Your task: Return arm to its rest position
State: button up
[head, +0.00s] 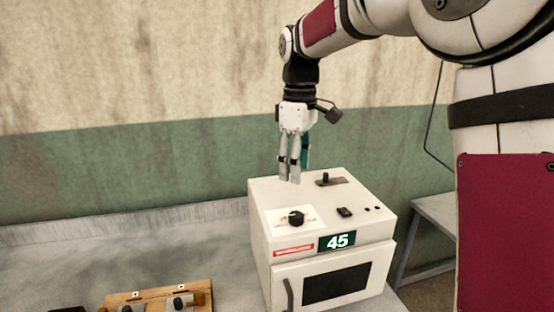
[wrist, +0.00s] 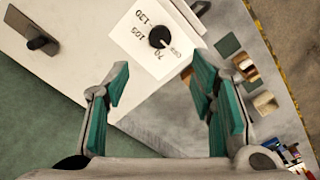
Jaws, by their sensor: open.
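My gripper (head: 291,180) points down just above the top of a white box-shaped appliance (head: 262,252). In the wrist view my gripper (wrist: 157,72) has its two teal-padded fingers spread apart with nothing between them. The appliance has a black round knob (head: 296,218) on a white dial plate, a slide lever (head: 325,179), a dark button and a display reading 45. The knob also shows in the wrist view (wrist: 159,37), beyond the fingertips, beside a printed scale. I cannot tell whether a finger touches the appliance top.
The appliance stands on a grey worktop (head: 60,265) against a green and beige wall. A wooden tray (head: 155,297) with metal pieces lies at the front left. The worktop left of the appliance is mostly clear. Another grey table (head: 438,210) stands behind at the right.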

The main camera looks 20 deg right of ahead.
jog(key=shift+s, duration=0.1)
jog(key=s+r+m+t, duration=0.3)
jog(key=s+m, duration=0.1)
jog(key=s, duration=0.8)
jog(key=s+f+m+t+b, duration=0.1)
jog(key=s+f+m, duration=0.4)
jog(key=s, duration=0.8)
jog(key=shift+t, duration=0.8)
